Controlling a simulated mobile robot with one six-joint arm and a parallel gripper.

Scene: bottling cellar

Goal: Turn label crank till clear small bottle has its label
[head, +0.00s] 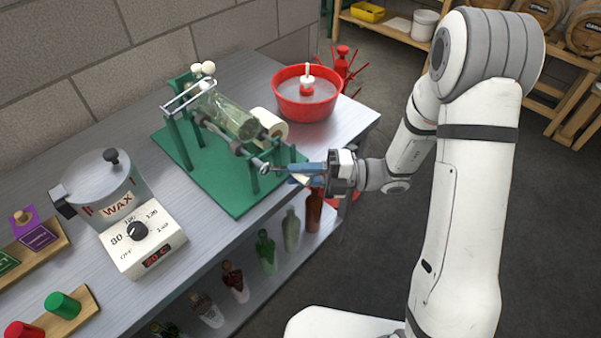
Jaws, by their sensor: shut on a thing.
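The green labelling machine (215,180) stands on the grey bench. A clear, slightly green small bottle (228,115) lies on its rollers, neck towards the upper left. I see no clear label on its visible side; its underside is hidden. A cream label roll (269,124) sits right behind the bottle. The label crank (264,168) is at the machine's front right side. My gripper (290,170), with blue fingers, reaches in from the right and is shut on the crank's handle, which the fingers mostly hide.
A wax pot (110,195) with a dial stands at the left, near wooden trays with coloured stoppers (62,305). A red basin (305,95) is behind the machine. Several bottles (265,250) stand on the shelf below. The floor at right is free.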

